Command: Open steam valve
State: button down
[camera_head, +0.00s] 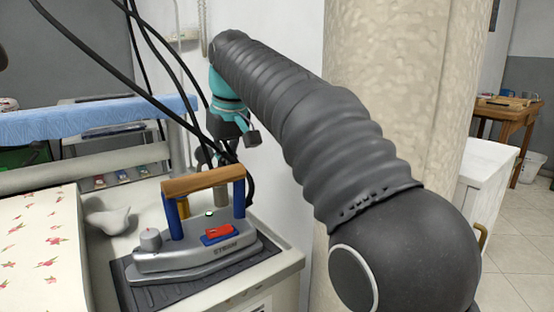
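A steam iron (205,262) with a wooden handle (203,181) on blue posts stands on a dark ribbed mat (128,290). Its grey body has a red switch (219,230) on a blue base, a lit green light and a rounded knob (151,239). A yellow part and a pale upright cylinder show behind the handle. I cannot tell for sure which part is the steam valve. My arm reaches from the lower right to the upper left and bends down at a teal joint. My gripper (212,156) is behind the iron's handle, dark and partly hidden; its fingers are unclear.
Black cables cross the upper left and run down by the iron. A blue-covered ironing board (95,117) is behind at left. Flowered cloth (41,250) lies at lower left, beside a pale bird-like object (109,220). A thick column (395,85) stands to the right.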

jog(key=shift+s+a, duration=0.15)
jog(key=shift+a, duration=0.05)
dwell(0.3)
jog(key=shift+s+d, duration=0.1)
jog(key=shift+s, duration=0.05)
jog(key=w+v, duration=0.1)
jog(key=v, duration=0.4)
jog(key=shift+s+a+r, duration=0.15)
jog(key=shift+a+r, duration=0.1)
jog(key=shift+r, duration=0.3)
dwell(0.5)
notch_tip(320, 180, down, 6)
jog(key=m+h+b, duration=0.1)
jog(key=m+b, duration=0.2)
jog(key=m, duration=0.3)
jog(key=shift+s+a+t, duration=0.3)
jog(key=shift+s+a, duration=0.15)
jog(key=shift+a, duration=0.05)
